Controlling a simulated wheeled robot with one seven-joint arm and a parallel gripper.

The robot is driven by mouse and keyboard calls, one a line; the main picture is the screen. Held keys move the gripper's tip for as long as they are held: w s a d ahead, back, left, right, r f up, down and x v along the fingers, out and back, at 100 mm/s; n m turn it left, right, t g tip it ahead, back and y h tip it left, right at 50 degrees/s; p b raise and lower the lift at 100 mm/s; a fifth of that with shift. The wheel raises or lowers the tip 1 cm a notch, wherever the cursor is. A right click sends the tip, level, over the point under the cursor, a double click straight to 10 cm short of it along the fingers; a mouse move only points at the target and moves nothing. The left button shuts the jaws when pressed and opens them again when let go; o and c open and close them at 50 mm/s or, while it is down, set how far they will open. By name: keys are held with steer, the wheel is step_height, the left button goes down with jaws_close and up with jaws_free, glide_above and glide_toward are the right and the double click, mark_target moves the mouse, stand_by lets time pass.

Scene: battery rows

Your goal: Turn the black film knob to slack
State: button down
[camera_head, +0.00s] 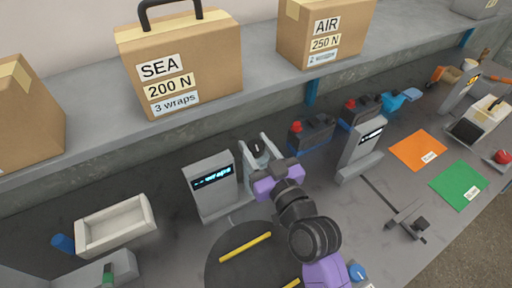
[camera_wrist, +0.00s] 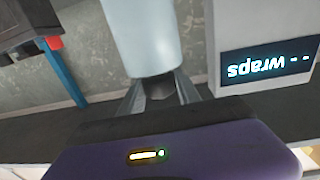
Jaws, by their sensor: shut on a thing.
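The black film knob (camera_wrist: 159,90) shows as a dark piece between the two grey fingers of my gripper (camera_wrist: 160,82) in the wrist view. My gripper is shut on it, and the fingers hide most of it. In the head view a black piece (camera_head: 257,149) shows between pale uprights, just beyond my purple gripper body. Which way the knob is turned cannot be told.
A grey display post (camera_head: 212,185) reading "-- wraps" stands close on the left. A dark round turntable (camera_head: 228,270) with yellow strips lies in front. Black batteries (camera_head: 311,132) and a second post (camera_head: 362,150) stand to the right. A shelf with boxes (camera_head: 180,65) runs behind.

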mark_target(262, 152)
steer(key=shift+w+d+f+n+g+y+b, duration=0.15)
steer(key=shift+n+g+y+b, duration=0.3)
steer(key=shift+b, duration=1.3)
steer(key=shift+w+f+n+g+y+b, duration=0.2)
steer(key=shift+y+b, duration=0.45)
steer(key=shift+b, duration=1.05)
steer(key=shift+s+n+b, duration=0.15)
steer(key=shift+n+b, duration=0.1)
steer(key=shift+b, duration=0.25)
steer(key=shift+g+y+b, duration=0.3)
steer(key=shift+g+b, duration=0.05)
steer(key=shift+b, duration=0.05)
steer(key=shift+s+r+n+g+y+b, duration=0.1)
steer(key=shift+r+n+g+y+b, duration=0.1)
steer(key=shift+n+g+y+b, duration=0.3)
steer(key=c, duration=0.9)
jaws_free()
steer(key=shift+s+r, duration=0.1)
steer(key=shift+o, duration=0.2)
steer(key=v, duration=0.7)
steer(key=shift+s+d+b, duration=0.2)
steer(key=shift+s+b, duration=0.1)
